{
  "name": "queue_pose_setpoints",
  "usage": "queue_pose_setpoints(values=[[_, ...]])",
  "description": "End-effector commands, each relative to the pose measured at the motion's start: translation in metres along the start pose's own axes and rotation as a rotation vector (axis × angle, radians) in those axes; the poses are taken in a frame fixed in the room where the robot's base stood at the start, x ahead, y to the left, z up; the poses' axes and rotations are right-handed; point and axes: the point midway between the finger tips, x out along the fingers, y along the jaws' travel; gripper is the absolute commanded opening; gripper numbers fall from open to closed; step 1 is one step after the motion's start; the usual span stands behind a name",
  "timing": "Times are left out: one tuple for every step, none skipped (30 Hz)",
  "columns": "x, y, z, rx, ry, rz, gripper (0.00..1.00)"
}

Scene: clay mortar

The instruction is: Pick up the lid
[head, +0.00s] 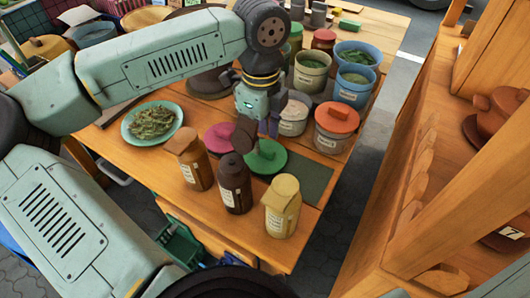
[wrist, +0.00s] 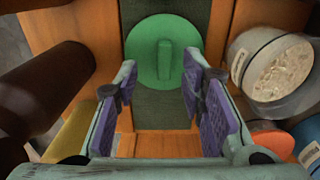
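A round green lid (head: 270,160) with a raised bar handle lies on a dark green mat (head: 306,177) on the wooden table. In the wrist view the green lid (wrist: 150,35) is straight ahead, beyond the fingertips, with its handle upright in the picture. My gripper (wrist: 161,78) is open and empty, its purple-padded fingers on either side of the handle's line. In the head view my gripper (head: 258,130) hangs over the lid's far side and hides part of it. A pink lid (head: 218,136) lies to its left.
Brown (head: 195,172), dark (head: 234,194) and yellow (head: 282,215) bottles stand at the table's near side. A pale open jar (head: 293,117) and an orange-lidded jar (head: 334,141) stand close on the right. A green plate of herbs (head: 133,129) is on the left.

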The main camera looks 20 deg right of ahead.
Motion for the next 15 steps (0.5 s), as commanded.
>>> queue_pose_setpoints(values=[[0.004,-0.002,-0.004,0.006,0.006,0.003,0.37],[0.009,-0.003,-0.005,0.006,0.005,0.003,0.37],[0.015,-0.004,-0.007,0.005,0.005,0.003,0.37],[0.019,-0.005,-0.007,0.005,0.005,0.003,0.37],[0.025,-0.005,-0.006,0.003,0.004,0.002,0.37],[0.030,-0.005,-0.006,0.002,0.004,0.002,0.37],[0.033,-0.005,-0.006,0.002,0.004,0.002,0.37],[0.036,-0.005,-0.006,0.003,0.003,0.001,0.37],[0.038,-0.005,-0.006,0.003,0.002,0.000,0.37],[0.040,-0.005,-0.006,0.003,0.002,0.001,0.37],[0.041,-0.005,-0.006,0.003,0.002,0.001,0.37],[0.041,-0.005,-0.006,0.003,0.002,0.000,0.37],[0.041,-0.005,-0.006,0.003,0.001,0.000,0.37],[0.041,-0.005,-0.006,0.003,0.001,0.000,0.37],[0.041,-0.005,-0.006,0.003,0.001,0.000,0.37]])
